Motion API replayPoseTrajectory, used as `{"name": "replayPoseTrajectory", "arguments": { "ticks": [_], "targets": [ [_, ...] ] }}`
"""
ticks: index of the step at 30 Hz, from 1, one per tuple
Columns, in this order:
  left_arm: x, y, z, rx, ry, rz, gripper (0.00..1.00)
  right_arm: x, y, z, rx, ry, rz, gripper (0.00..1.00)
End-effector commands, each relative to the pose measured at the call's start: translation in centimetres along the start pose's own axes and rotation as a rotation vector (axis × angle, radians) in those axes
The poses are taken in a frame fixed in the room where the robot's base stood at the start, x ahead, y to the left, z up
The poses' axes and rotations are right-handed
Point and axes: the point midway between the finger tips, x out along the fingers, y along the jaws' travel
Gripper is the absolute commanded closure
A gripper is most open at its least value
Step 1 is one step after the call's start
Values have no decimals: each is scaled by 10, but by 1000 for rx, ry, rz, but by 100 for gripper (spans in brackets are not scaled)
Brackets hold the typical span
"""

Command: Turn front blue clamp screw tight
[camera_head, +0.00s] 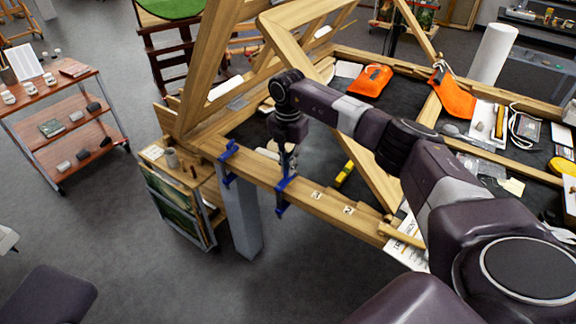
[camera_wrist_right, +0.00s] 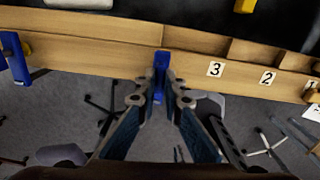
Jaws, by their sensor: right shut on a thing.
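A wooden frame beam (camera_head: 320,200) carries two blue clamps. One blue clamp (camera_head: 283,198) hangs on its front edge, right below my right gripper (camera_head: 287,160). In the right wrist view this clamp (camera_wrist_right: 161,64) stands upright between the fingertips of my right gripper (camera_wrist_right: 161,98), which is shut on its lower part. The fingers partly hide the clamp's screw, so how tight it is cannot be seen. The other blue clamp (camera_head: 229,162) sits farther left on the beam; it also shows in the right wrist view (camera_wrist_right: 15,58). My left gripper is not in view.
Number tags (camera_wrist_right: 215,69) are on the beam to the right of the held clamp. Orange cloths (camera_head: 371,80) and tools lie inside the frame. A shelf cart (camera_head: 70,115) stands at the left. Open grey floor (camera_head: 130,230) lies in front.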

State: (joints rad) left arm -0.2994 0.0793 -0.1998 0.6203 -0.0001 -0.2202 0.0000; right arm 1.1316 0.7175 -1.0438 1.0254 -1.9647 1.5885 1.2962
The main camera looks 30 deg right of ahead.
Motion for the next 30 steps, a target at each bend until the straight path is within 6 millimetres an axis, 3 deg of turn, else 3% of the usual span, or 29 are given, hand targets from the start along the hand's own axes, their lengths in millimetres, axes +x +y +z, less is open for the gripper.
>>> {"name": "replayPoseTrajectory", "arguments": {
  "ticks": [14, 15, 19, 30],
  "targets": [
    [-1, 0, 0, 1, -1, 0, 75, -4, 2, 3, 16, -8, 9, 100],
    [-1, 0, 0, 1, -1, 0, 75, -4, 2, 3, 16, -8, 9, 90],
    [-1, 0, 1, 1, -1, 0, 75, -3, 2, 2, 16, -6, 7, 76],
    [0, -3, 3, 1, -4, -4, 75, -1, 1, 1, -5, -2, 2, 75]
  ]
}}
